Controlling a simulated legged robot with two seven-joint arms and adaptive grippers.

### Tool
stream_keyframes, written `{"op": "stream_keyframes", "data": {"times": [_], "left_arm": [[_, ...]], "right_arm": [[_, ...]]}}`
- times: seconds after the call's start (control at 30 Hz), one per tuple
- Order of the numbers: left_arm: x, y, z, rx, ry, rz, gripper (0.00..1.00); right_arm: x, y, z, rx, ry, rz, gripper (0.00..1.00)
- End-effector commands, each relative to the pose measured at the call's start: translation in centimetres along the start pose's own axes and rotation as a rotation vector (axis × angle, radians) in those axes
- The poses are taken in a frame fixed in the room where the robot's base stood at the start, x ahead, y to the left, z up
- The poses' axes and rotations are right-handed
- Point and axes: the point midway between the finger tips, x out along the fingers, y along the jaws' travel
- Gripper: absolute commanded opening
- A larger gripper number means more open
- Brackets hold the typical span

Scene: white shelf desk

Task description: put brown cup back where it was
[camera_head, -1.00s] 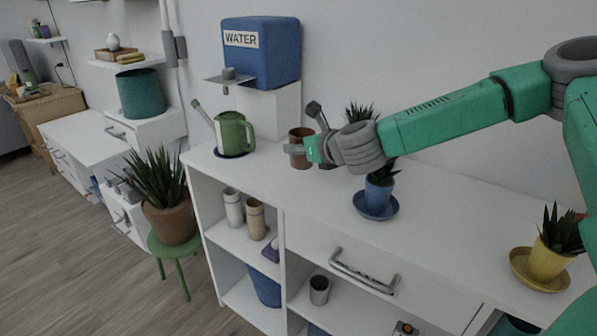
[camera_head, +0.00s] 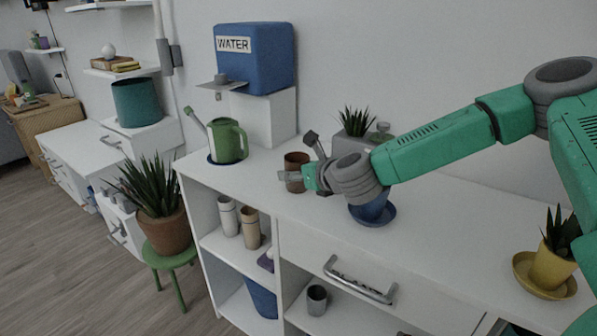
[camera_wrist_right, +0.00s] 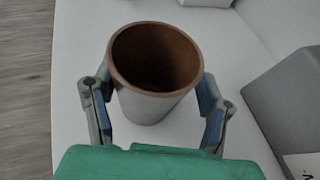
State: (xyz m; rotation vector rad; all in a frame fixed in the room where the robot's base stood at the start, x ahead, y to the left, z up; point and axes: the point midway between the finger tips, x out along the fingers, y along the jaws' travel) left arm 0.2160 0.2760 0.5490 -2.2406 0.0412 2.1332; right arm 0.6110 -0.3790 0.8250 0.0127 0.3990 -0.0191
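The brown cup (camera_head: 295,168) is upright at the white shelf desk (camera_head: 235,185), right of the green kettle. My right gripper (camera_head: 303,170) is around it, one finger on each side. In the right wrist view the cup (camera_wrist_right: 150,88) sits between the finger pads of my right gripper (camera_wrist_right: 157,95), which appear to press its walls. Its open rim faces the camera and it looks empty. I cannot tell whether its base touches the desk top. My left gripper is not in view.
The green kettle (camera_head: 229,141) stands on the desk's left end, beside the blue water dispenser (camera_head: 262,60). A yellow pot (camera_head: 552,266) is farther right.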

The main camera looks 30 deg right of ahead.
Motion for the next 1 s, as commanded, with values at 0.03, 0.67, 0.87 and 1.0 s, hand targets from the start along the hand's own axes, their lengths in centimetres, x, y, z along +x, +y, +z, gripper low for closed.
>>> {"op": "stream_keyframes", "data": {"times": [0.03, 0.67, 0.87, 1.0], "left_arm": [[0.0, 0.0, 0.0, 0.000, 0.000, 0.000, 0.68], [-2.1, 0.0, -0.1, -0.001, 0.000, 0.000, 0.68], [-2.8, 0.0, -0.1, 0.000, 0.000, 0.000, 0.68], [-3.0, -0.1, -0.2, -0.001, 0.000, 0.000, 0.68]], "right_arm": [[-0.1, 0.2, 0.1, -0.002, -0.001, 0.001, 0.66], [-7.8, 0.0, 0.5, 0.004, -0.001, 0.003, 0.66], [-10.9, 0.2, 0.5, 0.000, -0.001, 0.000, 0.66], [-12.0, 0.3, 0.5, -0.003, 0.000, 0.000, 0.66]]}}
